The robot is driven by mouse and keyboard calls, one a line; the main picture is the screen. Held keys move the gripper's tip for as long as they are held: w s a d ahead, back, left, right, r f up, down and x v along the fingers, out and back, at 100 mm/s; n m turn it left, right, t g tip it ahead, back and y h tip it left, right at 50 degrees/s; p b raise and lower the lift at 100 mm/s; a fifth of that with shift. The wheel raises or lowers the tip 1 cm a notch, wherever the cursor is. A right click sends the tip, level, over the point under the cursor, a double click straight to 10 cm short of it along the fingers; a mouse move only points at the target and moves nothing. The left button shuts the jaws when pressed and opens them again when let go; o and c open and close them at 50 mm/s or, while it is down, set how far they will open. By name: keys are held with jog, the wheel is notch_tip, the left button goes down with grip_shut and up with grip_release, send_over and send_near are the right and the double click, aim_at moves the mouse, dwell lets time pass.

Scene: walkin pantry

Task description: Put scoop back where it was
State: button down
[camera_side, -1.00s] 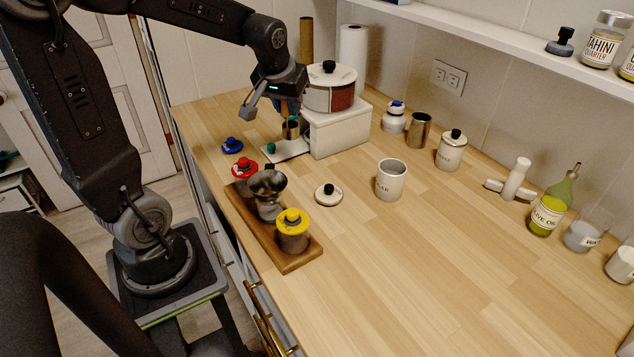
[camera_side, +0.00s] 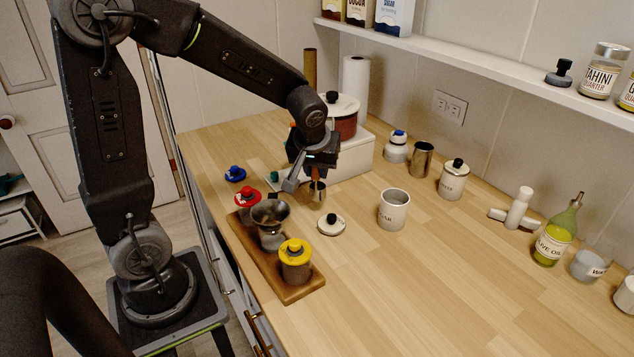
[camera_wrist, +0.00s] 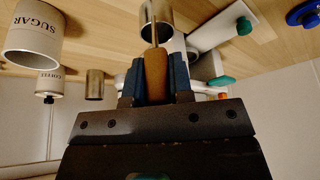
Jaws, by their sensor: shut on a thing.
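My gripper (camera_side: 316,170) is shut on the wooden handle of the scoop (camera_side: 317,192) above the counter. In the wrist view the brown scoop handle (camera_wrist: 155,72) sits between the blue finger pads, with its metal cup beyond. The scoop hangs cup down; I cannot tell what is in the cup. The open white sugar canister (camera_side: 392,213) stands to the right of the scoop and also shows in the wrist view (camera_wrist: 30,42). A pale lid with a black knob (camera_side: 331,224) lies on the counter in front of the scoop.
A wooden board (camera_side: 291,289) holds a metal funnel-topped item (camera_side: 269,215) and a yellow-lidded jar (camera_side: 295,262). Red (camera_side: 248,197) and blue (camera_side: 235,174) knobbed pieces lie at left. The front right counter is clear.

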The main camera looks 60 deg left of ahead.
aim_at(317, 197)
jog(key=shift+f, duration=2)
jog(key=shift+f, duration=0.1)
jog(key=c, duration=1)
grip_release()
